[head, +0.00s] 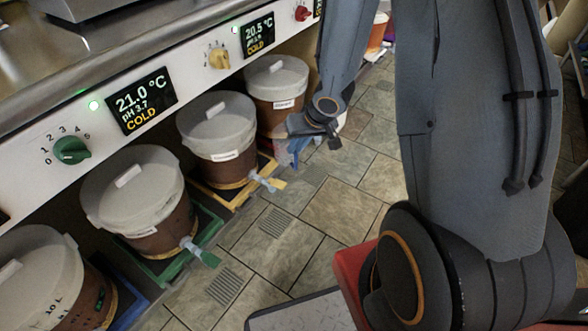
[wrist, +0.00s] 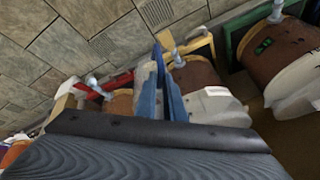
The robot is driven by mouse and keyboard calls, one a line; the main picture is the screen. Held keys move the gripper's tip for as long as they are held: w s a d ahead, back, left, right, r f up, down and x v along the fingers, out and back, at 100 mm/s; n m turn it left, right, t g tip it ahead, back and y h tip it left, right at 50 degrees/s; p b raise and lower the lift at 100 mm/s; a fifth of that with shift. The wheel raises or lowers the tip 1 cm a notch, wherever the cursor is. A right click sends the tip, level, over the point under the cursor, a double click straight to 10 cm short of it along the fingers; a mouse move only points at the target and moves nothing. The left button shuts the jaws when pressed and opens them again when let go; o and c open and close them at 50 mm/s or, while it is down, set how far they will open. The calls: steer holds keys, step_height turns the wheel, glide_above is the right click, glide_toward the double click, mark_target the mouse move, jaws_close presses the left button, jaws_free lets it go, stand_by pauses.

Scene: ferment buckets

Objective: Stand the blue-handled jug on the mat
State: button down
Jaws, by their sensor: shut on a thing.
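My gripper (head: 312,128) is low beside the far bucket in the head view, shut on the blue-handled jug. Only a small bluish part of the jug (head: 293,150) shows below it, so its tilt is hard to judge. In the wrist view the blue handle (wrist: 174,98) stands up beyond the dark gripper body, with a pale part of the jug (wrist: 146,80) beside it. The gripper body hides the rest of the jug. I cannot make out the mat for certain in either view.
Lidded brown buckets (head: 222,145) stand in a row under the counter panel (head: 190,66), on coloured trays such as the yellow one (head: 232,193) and the green one (head: 178,266). Their taps (head: 268,184) stick out over the aisle. The tiled floor (head: 345,205) right of them is clear.

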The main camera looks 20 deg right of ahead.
steer(key=shift+m, duration=0.4)
steer(key=f, duration=0.1)
steer(key=w+f+b, duration=0.1)
steer(key=f, duration=0.1)
steer(key=w+f+b, duration=0.1)
steer(key=f, duration=0.1)
steer(key=shift+d+f, duration=0.25)
steer(key=shift+d, duration=0.1)
steer(key=d+f+m+h+b, duration=0.1)
steer(key=d+f+m+b, duration=0.2)
steer(key=d+f+b, duration=0.75)
steer(key=d+f+m+h+b, duration=0.2)
steer(key=d+f+m, duration=0.1)
steer(key=f, duration=1.5)
steer(key=w+d+f+b, duration=0.1)
steer(key=w+f+b, duration=0.2)
steer(key=w+b, duration=0.6)
steer(key=w, duration=0.8)
steer(key=shift+w+d+f+t, duration=0.15)
steer(key=shift+w+d+t, duration=0.1)
steer(key=shift+d+t, duration=0.05)
steer(key=shift+f, duration=0.1)
